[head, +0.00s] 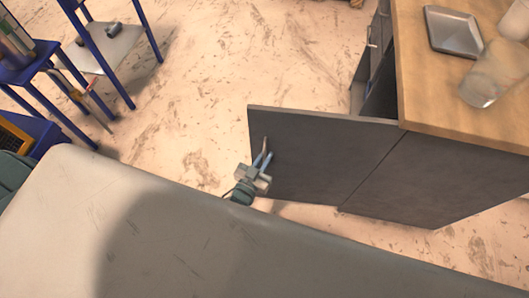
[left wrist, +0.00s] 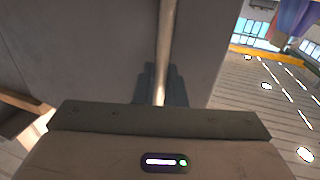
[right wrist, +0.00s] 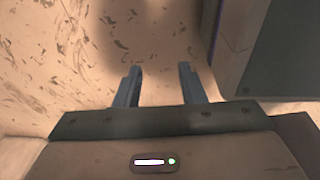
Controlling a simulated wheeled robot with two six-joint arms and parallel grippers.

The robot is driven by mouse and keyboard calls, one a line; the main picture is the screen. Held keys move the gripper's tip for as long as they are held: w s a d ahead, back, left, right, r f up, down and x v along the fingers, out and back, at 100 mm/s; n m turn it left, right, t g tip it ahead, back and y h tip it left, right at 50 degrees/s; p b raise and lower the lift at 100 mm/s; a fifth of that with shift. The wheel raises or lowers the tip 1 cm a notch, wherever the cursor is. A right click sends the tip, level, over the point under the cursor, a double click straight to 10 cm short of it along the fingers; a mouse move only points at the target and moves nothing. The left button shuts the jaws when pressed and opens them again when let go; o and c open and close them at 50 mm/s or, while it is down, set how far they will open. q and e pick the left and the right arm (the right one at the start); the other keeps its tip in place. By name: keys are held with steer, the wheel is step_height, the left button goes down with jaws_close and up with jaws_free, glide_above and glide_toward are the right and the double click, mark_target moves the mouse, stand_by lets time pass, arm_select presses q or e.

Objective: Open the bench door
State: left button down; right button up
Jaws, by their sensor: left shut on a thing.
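The bench door (head: 310,150) is a dark grey panel standing well away from the bench (head: 430,185), swung out to the left. A gap opens behind its top edge near the bench corner. My left gripper (head: 263,160) is at the door's outer edge, shut on the door handle, a pale vertical bar (left wrist: 164,45) that runs between its fingers in the left wrist view. The left wrist view also shows the door's grey face (left wrist: 105,45). My right gripper (right wrist: 158,88) is open and empty above the floor in the right wrist view; it does not show in the head view.
The wooden bench top (head: 430,95) carries a metal tray (head: 453,32) and a clear beaker (head: 492,75). Blue-framed stands (head: 120,85) are at the upper left. Floor (head: 215,90) is clear left of the door. A dark grey panel (right wrist: 280,60) is right of my right gripper.

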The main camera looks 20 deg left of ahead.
arm_select(q)
steer(key=c, duration=1.6)
jaws_free()
